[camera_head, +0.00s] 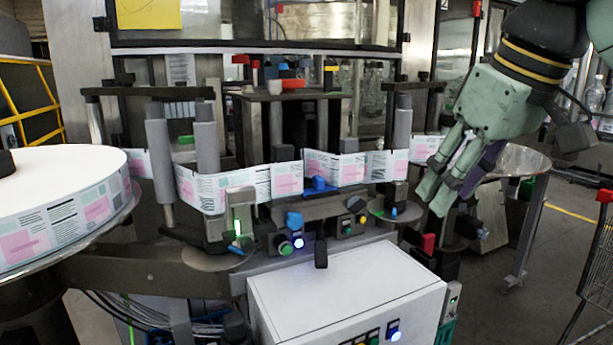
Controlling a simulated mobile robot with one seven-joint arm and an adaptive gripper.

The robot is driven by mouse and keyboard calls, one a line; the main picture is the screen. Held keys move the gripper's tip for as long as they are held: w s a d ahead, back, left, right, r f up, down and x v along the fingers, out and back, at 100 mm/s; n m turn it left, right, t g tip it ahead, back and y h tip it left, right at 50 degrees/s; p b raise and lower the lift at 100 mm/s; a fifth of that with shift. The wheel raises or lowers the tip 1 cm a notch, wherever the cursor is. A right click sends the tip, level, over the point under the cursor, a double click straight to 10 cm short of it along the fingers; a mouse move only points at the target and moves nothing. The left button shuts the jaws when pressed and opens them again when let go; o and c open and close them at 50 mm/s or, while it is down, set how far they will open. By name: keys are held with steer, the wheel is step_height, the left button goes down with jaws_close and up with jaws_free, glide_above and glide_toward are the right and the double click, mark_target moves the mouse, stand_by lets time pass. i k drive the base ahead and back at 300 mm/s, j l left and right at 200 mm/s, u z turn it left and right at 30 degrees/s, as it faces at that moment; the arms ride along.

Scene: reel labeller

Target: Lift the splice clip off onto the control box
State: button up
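A small blue piece (319,184), which may be the splice clip, sits low at the printed label web (285,179), above the grey splice ledge; I cannot be sure it is the clip. A second blue piece (294,220) is lower, by the buttons. The control box (340,285) is a white box in front, with a flat top and lit buttons on its front. A small black upright piece (321,253) is at its back edge. My gripper (440,198) hangs at the right, pointing down-left, apart from both blue pieces. Nothing shows in it; its finger gap is unclear.
A large label reel (65,175) fills the left. Grey rollers (207,140) stand along the web. A red-capped post (428,243) is just below my gripper. A round metal dish (515,160) is behind it. Most of the box top is clear.

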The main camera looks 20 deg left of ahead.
mark_target(318, 185)
steer(key=i+j, duration=0.25)
steer(key=j, duration=0.15)
steer(key=i+j, duration=0.5)
steer(key=j, duration=0.25)
